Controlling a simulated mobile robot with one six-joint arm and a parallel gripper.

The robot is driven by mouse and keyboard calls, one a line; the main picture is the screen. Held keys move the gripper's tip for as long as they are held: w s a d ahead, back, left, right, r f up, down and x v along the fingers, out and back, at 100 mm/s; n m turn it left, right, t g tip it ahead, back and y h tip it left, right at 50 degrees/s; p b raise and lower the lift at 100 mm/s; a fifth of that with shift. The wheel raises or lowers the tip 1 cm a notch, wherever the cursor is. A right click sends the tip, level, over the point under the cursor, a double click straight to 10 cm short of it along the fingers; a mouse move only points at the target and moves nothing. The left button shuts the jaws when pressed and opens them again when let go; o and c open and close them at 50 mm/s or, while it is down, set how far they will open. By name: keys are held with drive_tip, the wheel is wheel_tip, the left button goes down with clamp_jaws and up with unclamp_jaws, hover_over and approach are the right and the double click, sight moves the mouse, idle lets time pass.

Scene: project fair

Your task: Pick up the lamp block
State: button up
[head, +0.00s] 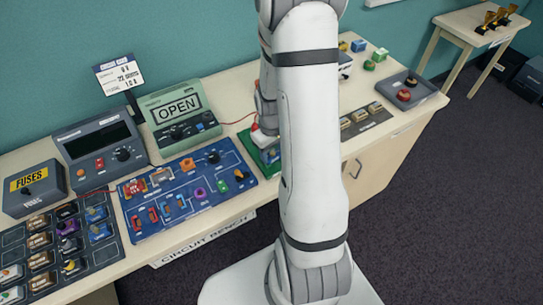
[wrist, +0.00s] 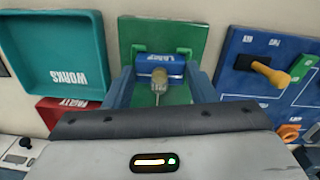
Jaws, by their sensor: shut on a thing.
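The lamp block (wrist: 150,59) is a blue block with an upside-down label reading LAMP and a small clear, yellowish bulb (wrist: 159,78) on it. In the wrist view it sits between the two blue fingers of my gripper (wrist: 160,72), which are shut on its sides. A green plate (wrist: 165,33) with green posts lies right behind or under the block; I cannot tell whether the block touches it. Part of the green plate (head: 268,157) shows left of the arm.
In the wrist view a teal WORKS tray (wrist: 97,50) and a red tray edge (wrist: 62,105) lie left, and a blue circuit board (wrist: 238,80) with a yellow lever right.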

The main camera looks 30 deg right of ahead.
wheel_tip(320, 180, up, 9)
drive_tip(key=shift+r+b, duration=0.1)
drive_tip(key=shift+b, duration=0.65)
wheel_tip(320, 180, up, 4)
drive_tip(key=shift+f+p, duration=0.1)
drive_tip(key=shift+p, duration=0.9)
